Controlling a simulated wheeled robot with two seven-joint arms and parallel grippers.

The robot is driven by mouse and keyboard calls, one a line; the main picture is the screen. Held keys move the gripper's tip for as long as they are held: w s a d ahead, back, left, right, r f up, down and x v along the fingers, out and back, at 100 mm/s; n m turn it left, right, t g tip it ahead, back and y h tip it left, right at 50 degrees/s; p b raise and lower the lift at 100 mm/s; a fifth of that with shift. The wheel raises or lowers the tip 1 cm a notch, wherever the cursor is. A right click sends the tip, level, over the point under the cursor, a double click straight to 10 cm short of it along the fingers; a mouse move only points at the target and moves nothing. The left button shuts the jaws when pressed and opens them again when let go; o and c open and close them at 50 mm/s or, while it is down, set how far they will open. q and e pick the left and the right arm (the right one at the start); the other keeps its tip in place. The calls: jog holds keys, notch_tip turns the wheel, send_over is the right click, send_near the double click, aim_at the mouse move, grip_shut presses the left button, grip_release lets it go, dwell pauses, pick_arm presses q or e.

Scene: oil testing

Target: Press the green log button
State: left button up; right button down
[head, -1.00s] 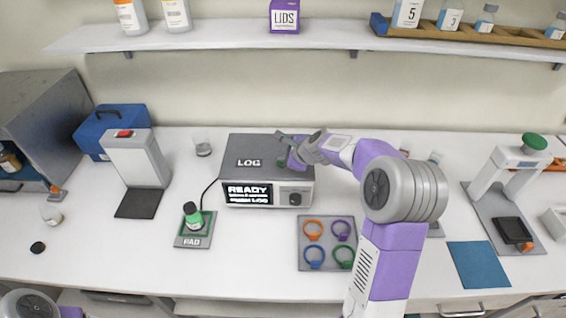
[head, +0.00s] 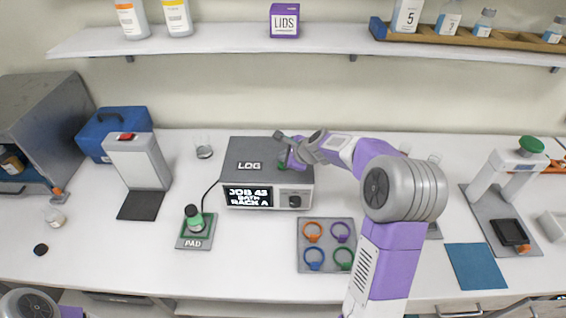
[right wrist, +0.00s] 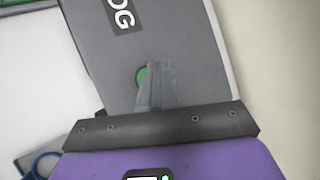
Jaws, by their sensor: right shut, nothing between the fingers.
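The grey logger box (head: 240,178) stands at the middle of the bench, with "LOG" on its top and a lit screen (head: 248,196) reading "JOB 43 BATH RACK A". The green log button (right wrist: 141,77) is on the box's top, partly covered by my right gripper's fingers. My right gripper (right wrist: 158,66) is shut and empty, its fingertips at the button; whether they touch it I cannot tell. In the head view a bit of green shows beside my right gripper (head: 284,160). My left gripper is out of view.
A blue mat (head: 475,267) is at the right. The bench's front left is mostly clear.

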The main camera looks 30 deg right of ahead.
notch_tip(320, 180, up, 5)
jog(key=p, duration=0.5)
jog(key=shift+r, duration=0.1)
dwell(0.4)
